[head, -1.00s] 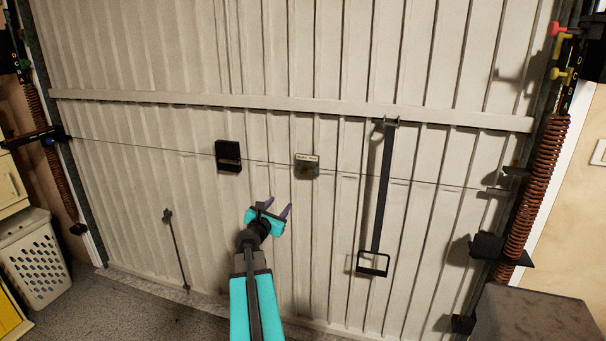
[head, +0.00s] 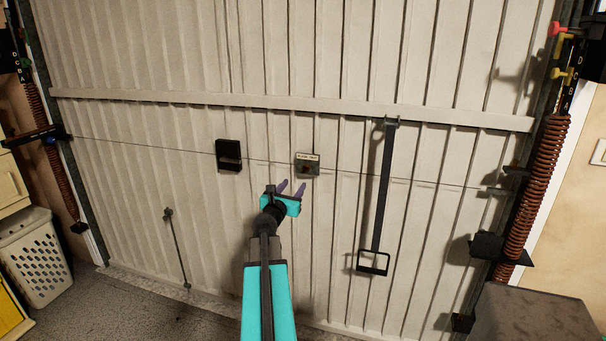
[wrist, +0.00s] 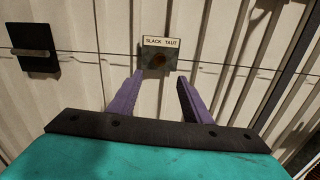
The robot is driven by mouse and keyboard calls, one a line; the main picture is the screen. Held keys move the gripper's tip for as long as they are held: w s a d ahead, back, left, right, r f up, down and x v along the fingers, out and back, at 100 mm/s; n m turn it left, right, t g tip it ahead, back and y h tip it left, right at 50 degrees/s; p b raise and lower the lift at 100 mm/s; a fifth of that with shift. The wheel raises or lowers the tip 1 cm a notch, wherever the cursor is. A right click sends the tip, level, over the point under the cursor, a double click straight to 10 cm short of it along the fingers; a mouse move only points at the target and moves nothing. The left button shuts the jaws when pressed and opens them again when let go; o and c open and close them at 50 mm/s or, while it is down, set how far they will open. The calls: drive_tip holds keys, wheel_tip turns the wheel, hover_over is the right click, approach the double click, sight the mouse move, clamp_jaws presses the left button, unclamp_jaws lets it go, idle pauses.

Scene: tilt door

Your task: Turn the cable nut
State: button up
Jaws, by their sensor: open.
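The cable nut (wrist: 157,60) is a small brownish knob on a grey box labelled "SLACK TAUT" (head: 307,166), fixed to the door on a thin horizontal cable. The box also shows in the wrist view (wrist: 160,43). My gripper (head: 291,188) is just below the box in the head view. Its two purple fingers are apart and empty. In the wrist view my gripper (wrist: 160,82) points up at the box, with the nut between the lines of the fingers and beyond them. I cannot tell the exact gap to the nut.
A black box with a handle bar (head: 229,155) sits on the door to the left. A long black pull handle (head: 381,200) hangs to the right. Coil springs (head: 534,200) stand at the right edge. A white basket (head: 35,258) is at lower left.

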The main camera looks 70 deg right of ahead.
sight(305, 170)
drive_tip(key=shift+w+d+p, duration=0.2)
drive_tip(key=shift+d+p, duration=0.35)
drive_tip(key=shift+d, duration=2.65)
drive_tip(key=shift+w+d+p, duration=0.15)
drive_tip(key=shift+d+p, duration=0.4)
drive_tip(key=shift+d, duration=2.65)
drive_tip(key=c, duration=1)
drive_tip(key=shift+a+f, duration=0.1)
drive_tip(key=shift+a, duration=0.05)
drive_tip(key=shift+c, duration=0.2)
